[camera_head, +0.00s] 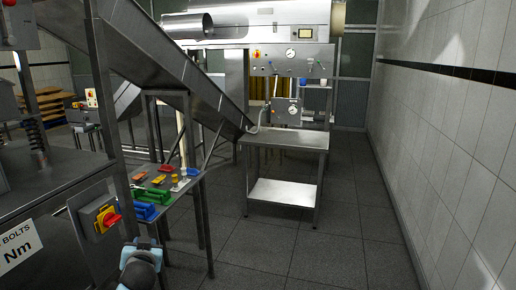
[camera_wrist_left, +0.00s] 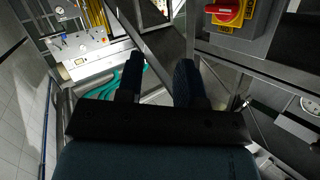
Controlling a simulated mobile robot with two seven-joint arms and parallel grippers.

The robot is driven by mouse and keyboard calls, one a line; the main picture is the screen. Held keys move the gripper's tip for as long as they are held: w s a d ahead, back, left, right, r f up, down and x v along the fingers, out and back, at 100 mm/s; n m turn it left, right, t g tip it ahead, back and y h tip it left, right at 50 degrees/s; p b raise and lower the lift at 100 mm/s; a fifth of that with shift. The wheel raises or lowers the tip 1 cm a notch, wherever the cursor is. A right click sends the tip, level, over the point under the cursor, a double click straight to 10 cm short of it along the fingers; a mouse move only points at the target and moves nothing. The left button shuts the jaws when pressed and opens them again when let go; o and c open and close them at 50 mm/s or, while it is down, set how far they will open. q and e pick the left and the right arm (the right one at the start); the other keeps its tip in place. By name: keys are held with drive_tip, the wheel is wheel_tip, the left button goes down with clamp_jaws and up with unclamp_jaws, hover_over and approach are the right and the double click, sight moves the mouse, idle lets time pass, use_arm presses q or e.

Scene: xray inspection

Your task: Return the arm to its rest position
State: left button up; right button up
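Part of my arm (camera_head: 140,268), dark grey with light blue, shows at the bottom of the head view, just below a yellow switch box with a red knob (camera_head: 107,217). I cannot make out its fingers there. In the left wrist view my left gripper (camera_wrist_left: 160,75) shows two dark fingers spread apart with nothing between them. The red-knobbed switch (camera_wrist_left: 229,14) is at the upper right of that view, apart from the fingers. My right gripper is in neither view.
A steel side table (camera_head: 285,140) with an empty top stands ahead, below a control panel (camera_head: 291,61). Coloured tools lie on a bench (camera_head: 207,168) at the left. A sloped steel chute (camera_head: 160,62) crosses above. Open floor (camera_head: 340,240) lies toward the tiled wall (camera_head: 450,130).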

use_arm(q)
drive_tip(key=s+d+f+m+g+h+p, duration=0.1)
drive_tip(key=s+d+f+m+h, duration=0.15)
drive_tip(key=s+f, duration=0.65)
drive_tip(key=s+d+f+m+g+h+p, duration=0.1)
drive_tip(key=s+d+f+h, duration=0.25)
drive_tip(key=s+f, duration=0.5)
drive_tip(key=s+d+f+h, duration=0.1)
drive_tip(key=s+d+f, duration=0.1)
drive_tip(key=s, duration=0.7)
drive_tip(key=s+d+f+g+h, duration=0.1)
drive_tip(key=s+d+f, duration=0.2)
drive_tip(key=s, duration=0.7)
drive_tip(key=shift+d, duration=0.25)
drive_tip(key=shift+a, duration=0.15)
